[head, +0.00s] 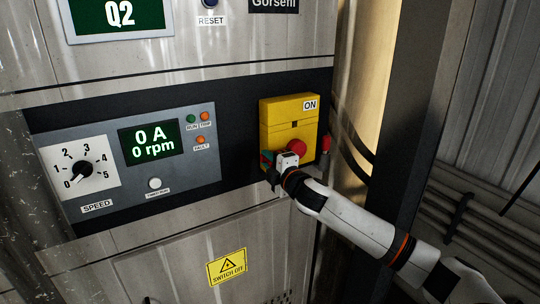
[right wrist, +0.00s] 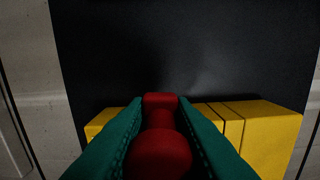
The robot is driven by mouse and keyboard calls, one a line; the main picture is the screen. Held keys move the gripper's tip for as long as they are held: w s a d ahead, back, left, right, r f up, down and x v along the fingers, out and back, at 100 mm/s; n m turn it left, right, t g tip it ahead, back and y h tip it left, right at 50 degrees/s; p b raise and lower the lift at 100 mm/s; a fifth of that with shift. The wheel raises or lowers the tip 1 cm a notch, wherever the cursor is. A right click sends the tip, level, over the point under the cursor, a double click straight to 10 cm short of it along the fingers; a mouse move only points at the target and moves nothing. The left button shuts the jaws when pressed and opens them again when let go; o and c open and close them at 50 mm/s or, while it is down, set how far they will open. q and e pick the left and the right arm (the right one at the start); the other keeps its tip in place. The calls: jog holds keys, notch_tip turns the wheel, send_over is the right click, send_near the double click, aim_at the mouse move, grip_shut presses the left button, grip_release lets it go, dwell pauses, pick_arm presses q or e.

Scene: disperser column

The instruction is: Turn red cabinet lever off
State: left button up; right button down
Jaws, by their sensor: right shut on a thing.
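The yellow switch box (head: 277,122) is on the dark panel of the steel cabinet, with an ON label (head: 310,105) at its upper right. The red lever (head: 297,146) shows as a rounded end at the box's lower front, partly hidden by my right gripper (head: 283,160). In the right wrist view, the green fingers are shut on both sides of the red lever (right wrist: 161,150), with yellow box parts (right wrist: 262,125) beside it. The exact angle of the lever is hard to tell. My left gripper is not in view.
Left of the box is a control panel with a speed dial (head: 81,170) and a display (head: 153,141) reading 0 A, 0 rpm. A small red part (head: 326,143) is right of the box. A dark post (head: 408,120) stands at the right, behind my arm.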

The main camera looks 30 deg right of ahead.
jog(key=shift+f+n, duration=0.3)
jog(key=shift+f, duration=0.1)
jog(key=c, duration=1.3)
grip_release()
jog(key=shift+o, duration=0.2)
jog(key=shift+s, duration=0.1)
jog(key=s+b, duration=0.4)
jog(key=s, duration=0.7)
jog(key=shift+s+d, duration=0.4)
jog(key=shift+d, duration=0.05)
